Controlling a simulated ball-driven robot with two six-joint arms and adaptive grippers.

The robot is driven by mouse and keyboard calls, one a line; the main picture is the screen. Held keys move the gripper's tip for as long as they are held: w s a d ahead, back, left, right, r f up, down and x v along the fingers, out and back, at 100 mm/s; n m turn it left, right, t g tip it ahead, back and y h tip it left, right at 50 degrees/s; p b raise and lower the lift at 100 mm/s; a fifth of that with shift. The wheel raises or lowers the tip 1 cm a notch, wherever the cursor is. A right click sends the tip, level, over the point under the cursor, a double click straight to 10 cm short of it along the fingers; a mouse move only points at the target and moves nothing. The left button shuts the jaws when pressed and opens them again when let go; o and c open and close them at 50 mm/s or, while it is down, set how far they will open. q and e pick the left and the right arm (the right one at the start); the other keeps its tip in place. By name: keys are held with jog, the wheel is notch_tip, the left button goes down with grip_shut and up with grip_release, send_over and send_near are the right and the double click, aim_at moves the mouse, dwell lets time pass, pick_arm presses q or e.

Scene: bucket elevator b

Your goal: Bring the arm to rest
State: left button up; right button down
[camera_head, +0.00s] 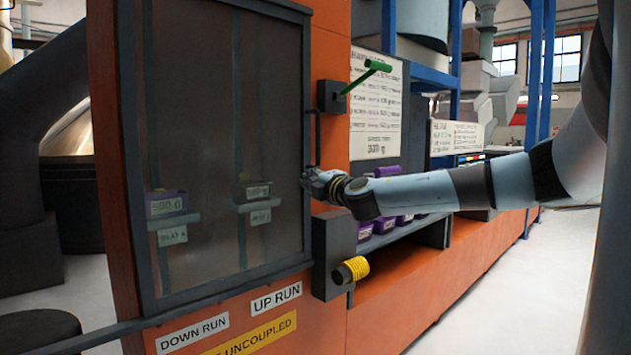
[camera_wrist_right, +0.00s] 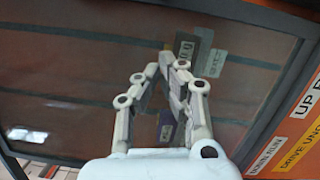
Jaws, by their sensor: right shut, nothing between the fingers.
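My right arm (camera_head: 430,193) reaches in from the right of the head view. Its gripper (camera_head: 312,180) is at the right edge of the dark framed window, just below a dark vertical handle bar (camera_head: 313,138). I cannot tell whether it touches the frame. In the right wrist view the gripper (camera_wrist_right: 172,68) is shut and empty, in front of the window pane (camera_wrist_right: 80,75). My left gripper is not in view.
Behind the window (camera_head: 215,120) hang buckets, one purple (camera_head: 166,203). A green lever (camera_head: 368,78) sticks out above my gripper, and a yellow knob (camera_head: 352,270) below. Purple boxes (camera_head: 385,225) stand on a shelf behind my forearm. The floor at right is clear.

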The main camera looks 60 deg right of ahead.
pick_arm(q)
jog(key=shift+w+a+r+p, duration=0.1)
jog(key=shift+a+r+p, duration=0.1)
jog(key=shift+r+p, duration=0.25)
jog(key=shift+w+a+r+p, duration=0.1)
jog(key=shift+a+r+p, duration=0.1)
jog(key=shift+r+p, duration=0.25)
pick_arm(e)
jog(key=shift+v, duration=1.2)
jog(key=shift+f, duration=0.15)
